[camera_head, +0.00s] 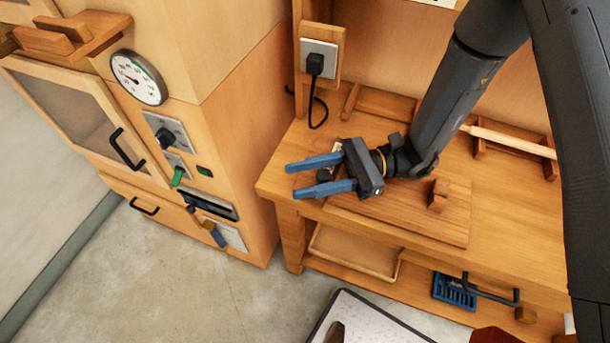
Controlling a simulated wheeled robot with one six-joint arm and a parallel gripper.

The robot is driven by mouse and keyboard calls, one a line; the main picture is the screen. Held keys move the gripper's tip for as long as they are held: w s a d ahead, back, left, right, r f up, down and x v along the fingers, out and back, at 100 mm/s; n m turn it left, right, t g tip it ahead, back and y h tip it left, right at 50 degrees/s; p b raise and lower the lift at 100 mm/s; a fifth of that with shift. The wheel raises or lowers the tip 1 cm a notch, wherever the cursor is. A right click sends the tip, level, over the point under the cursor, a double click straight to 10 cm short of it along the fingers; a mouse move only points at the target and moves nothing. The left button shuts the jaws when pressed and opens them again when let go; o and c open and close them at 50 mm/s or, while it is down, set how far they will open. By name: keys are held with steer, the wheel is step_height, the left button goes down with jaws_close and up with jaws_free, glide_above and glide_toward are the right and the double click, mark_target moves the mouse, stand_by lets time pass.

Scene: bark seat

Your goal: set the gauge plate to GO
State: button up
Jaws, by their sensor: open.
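My gripper (292,181) is open, with two blue fingers pointing left over the left end of the wooden bench. Nothing shows between the fingers. A wooden board (445,229) lies on the bench under my gripper. A small pale and dark piece (335,147) shows just behind my gripper, mostly hidden by it. A round dial gauge (138,77) with a white face is on the wooden cabinet at left. No GO marking can be read, and I cannot tell which part is the gauge plate.
The cabinet (235,130) left of the bench carries a black knob (164,137), a green-handled switch (178,176) and a blue-handled lever (217,235). A wooden block (438,195) stands on the board. A socket with a black plug (315,64) is behind. Floor is clear between.

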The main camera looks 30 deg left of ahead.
jaws_close()
steer(key=w+b, duration=0.1)
steer(key=w, duration=0.1)
steer(key=w+a+b, duration=0.1)
steer(key=w, duration=0.2)
steer(key=shift+w, duration=0.15)
jaws_free()
steer(key=shift+w, duration=0.15)
steer(key=b+v, duration=0.2)
steer(key=v, duration=0.5)
steer(key=shift+w+d+b, duration=0.25)
steer(key=shift+w+b, duration=0.05)
steer(key=shift+b, duration=0.05)
